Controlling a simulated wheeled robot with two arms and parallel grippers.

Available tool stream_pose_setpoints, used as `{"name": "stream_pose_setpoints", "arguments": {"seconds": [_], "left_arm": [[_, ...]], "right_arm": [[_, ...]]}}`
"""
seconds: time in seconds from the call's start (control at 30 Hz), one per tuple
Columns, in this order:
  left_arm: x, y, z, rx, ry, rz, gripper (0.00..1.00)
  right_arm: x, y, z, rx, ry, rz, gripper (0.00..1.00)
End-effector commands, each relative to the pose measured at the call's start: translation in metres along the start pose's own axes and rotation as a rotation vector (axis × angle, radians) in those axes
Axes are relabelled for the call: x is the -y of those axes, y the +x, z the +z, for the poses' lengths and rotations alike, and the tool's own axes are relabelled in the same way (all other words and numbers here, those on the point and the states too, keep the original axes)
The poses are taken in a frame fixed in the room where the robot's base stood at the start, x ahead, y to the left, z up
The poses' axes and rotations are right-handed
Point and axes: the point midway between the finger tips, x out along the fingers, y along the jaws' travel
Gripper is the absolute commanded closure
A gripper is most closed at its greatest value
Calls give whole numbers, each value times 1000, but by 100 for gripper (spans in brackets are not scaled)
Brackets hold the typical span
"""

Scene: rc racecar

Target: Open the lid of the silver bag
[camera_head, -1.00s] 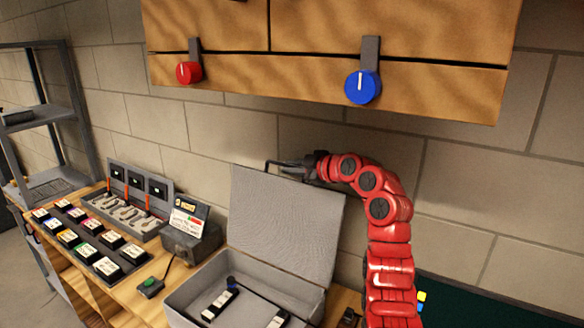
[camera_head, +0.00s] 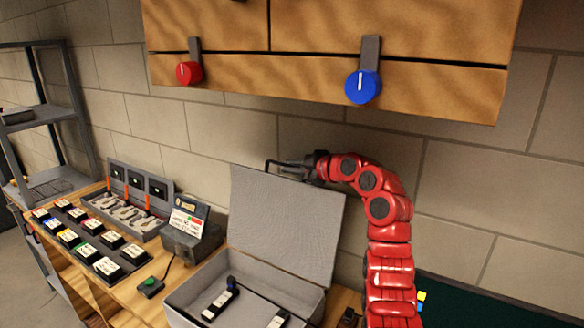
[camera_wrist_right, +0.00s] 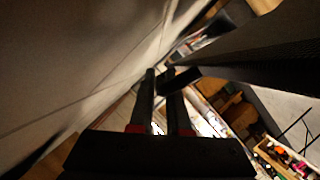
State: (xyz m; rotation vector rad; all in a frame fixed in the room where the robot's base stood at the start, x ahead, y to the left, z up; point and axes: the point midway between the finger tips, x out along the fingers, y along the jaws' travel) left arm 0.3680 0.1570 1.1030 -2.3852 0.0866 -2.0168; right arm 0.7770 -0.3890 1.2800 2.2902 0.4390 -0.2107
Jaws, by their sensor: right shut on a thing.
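The silver bag is a grey case on the wooden bench. Its lid (camera_head: 285,222) stands raised, close to upright, behind the open base (camera_head: 190,288). My right gripper (camera_head: 290,168), on a red arm, is at the lid's top edge beside a dark handle (camera_head: 270,165). In the right wrist view the two dark fingers (camera_wrist_right: 165,95) lie close together with a dark bar, seemingly the handle, at their tips. Inside the base lie two black-and-white items (camera_head: 220,299). My left gripper is not in view.
A wooden cabinet (camera_head: 330,60) with a red knob (camera_head: 188,73) and a blue knob (camera_head: 363,86) hangs above. Left of the case are a grey device (camera_head: 192,240), a small box with a green button (camera_head: 150,287) and several labelled blocks (camera_head: 84,251). A brick wall stands close behind.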

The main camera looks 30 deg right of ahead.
Motion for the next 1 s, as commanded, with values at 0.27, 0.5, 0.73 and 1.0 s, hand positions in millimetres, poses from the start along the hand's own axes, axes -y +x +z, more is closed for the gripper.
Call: {"name": "stream_pose_setpoints", "arguments": {"seconds": [0.27,0.5,0.73,1.0], "left_arm": [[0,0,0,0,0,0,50],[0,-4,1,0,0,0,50],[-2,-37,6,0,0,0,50],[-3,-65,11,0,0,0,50]], "right_arm": [[0,0,1,2,1,-1,100],[3,0,0,1,-6,1,100],[22,-5,-14,-1,-83,31,100],[42,-17,-42,1,-186,75,100]]}}
